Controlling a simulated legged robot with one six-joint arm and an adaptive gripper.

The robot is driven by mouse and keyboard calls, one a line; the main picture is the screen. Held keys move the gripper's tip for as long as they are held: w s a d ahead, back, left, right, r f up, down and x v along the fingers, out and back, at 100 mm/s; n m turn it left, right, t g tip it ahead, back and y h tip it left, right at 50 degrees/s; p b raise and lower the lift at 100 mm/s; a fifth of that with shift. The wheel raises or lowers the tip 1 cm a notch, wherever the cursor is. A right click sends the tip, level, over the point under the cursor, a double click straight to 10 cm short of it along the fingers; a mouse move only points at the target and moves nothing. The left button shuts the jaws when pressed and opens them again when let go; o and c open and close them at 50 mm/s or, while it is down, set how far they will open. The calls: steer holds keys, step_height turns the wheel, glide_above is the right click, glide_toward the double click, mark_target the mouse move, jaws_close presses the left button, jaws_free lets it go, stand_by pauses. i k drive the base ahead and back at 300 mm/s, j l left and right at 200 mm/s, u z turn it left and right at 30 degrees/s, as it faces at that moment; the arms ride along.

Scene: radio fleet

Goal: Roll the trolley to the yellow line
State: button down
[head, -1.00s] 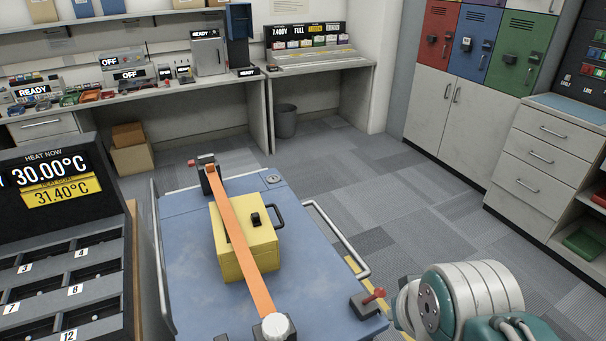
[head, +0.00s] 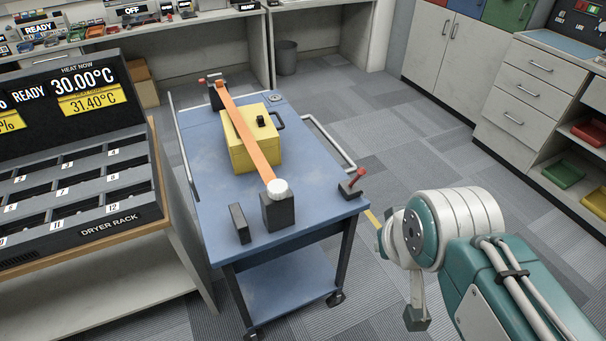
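The trolley (head: 212,188) stands in the centre of the head view, with a blue top, a lower shelf and castors. An orange strap (head: 246,133) runs over a yellow case (head: 240,152) on its top, between two dark end blocks. A grey rail handle (head: 333,146) is on its right side, and a red-knobbed lever (head: 353,183) is at its near right corner. A short piece of yellow line (head: 371,217) shows on the floor right of the trolley, partly hidden. My arm is at the lower right, apart from the trolley. A dark end piece of my gripper (head: 416,319) shows; its fingers are unclear.
The dryer rack (head: 110,226) on its bench (head: 176,262) stands close to the trolley's left side. Drawers (head: 515,105) and shelves stand at the right. A waste bin (head: 287,58) stands under the back bench. Carpet is clear between trolley and drawers.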

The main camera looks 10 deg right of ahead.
mark_target(270, 256)
steer(key=l+u, duration=0.15)
steer(key=u, duration=1.25)
steer(key=l, duration=0.7)
steer(key=k+l+u, duration=0.1)
steer(key=l, duration=1.35)
steer(key=k+l+u, duration=0.1)
steer(key=l, duration=0.6)
steer(key=k+l, duration=0.15)
steer(key=l, duration=0.55)
steer(key=i+j+u, duration=0.2)
steer(key=i+j, duration=0.25)
steer(key=j, duration=0.1)
